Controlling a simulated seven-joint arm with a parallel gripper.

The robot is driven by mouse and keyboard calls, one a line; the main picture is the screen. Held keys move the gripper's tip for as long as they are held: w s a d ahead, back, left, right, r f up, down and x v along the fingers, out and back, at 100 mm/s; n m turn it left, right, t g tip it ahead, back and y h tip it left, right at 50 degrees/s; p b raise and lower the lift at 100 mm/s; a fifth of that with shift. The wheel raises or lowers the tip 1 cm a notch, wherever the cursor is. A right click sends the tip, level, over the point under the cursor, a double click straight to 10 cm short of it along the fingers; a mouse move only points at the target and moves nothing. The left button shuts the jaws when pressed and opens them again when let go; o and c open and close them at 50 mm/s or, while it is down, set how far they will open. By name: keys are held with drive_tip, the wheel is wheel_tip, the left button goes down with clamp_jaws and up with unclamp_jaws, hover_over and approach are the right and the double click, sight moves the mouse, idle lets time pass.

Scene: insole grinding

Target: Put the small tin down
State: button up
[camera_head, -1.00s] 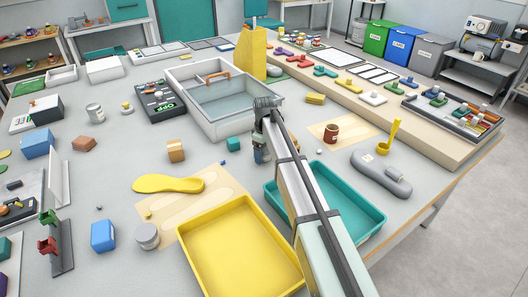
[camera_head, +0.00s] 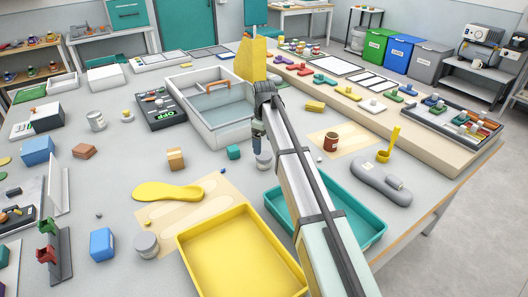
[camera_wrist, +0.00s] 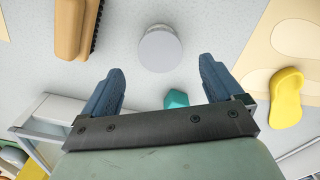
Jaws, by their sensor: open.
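The small tin (camera_head: 264,160) is a grey, round tin standing on the table just below my gripper (camera_head: 257,138). In the wrist view the tin (camera_wrist: 160,48) shows as a pale grey disc beyond the fingertips and between their lines. My gripper (camera_wrist: 161,68) is open, with its two blue fingers wide apart and nothing between them. It is raised above the tin and apart from it. The fingertips are small and partly hard to see in the head view.
A teal cube (camera_head: 233,152) stands left of the tin. The white-rimmed basin (camera_head: 238,133) is behind it, the teal tray (camera_head: 368,236) and yellow tray (camera_head: 240,250) in front. A red-brown jar (camera_head: 331,142) stands to the right. Bare table lies around the tin.

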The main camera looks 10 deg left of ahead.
sight(264, 155)
drive_tip(key=shift+r, duration=1.7)
drive_tip(key=shift+o, duration=0.6)
drive_tip(key=s+a+r+n, duration=0.1)
drive_tip(key=s+a+n, duration=0.1)
drive_tip(key=s+a, duration=0.75)
drive_tip(key=s+a+r+n, duration=0.15)
drive_tip(key=s+a, duration=0.45)
drive_tip(key=a, duration=0.6)
drive_tip(key=s+a+r+n, duration=0.1)
drive_tip(key=s+a+n, duration=0.1)
drive_tip(key=s+a, duration=0.55)
drive_tip(key=s+a+r+n, duration=0.15)
drive_tip(key=s+a, duration=0.25)
drive_tip(key=s, duration=0.7)
drive_tip(key=f+n, duration=0.2)
drive_tip(key=f, duration=0.1)
drive_tip(key=s+d+f+n, duration=0.1)
drive_tip(key=f, duration=0.2)
drive_tip(key=s+d+f+n, duration=0.1)
drive_tip(key=f+n, duration=0.1)
drive_tip(key=f, duration=0.2)
drive_tip(key=shift+s+d+f+n, duration=0.1)
drive_tip(key=shift+s+d+n, duration=0.05)
drive_tip(key=shift+n, duration=0.15)
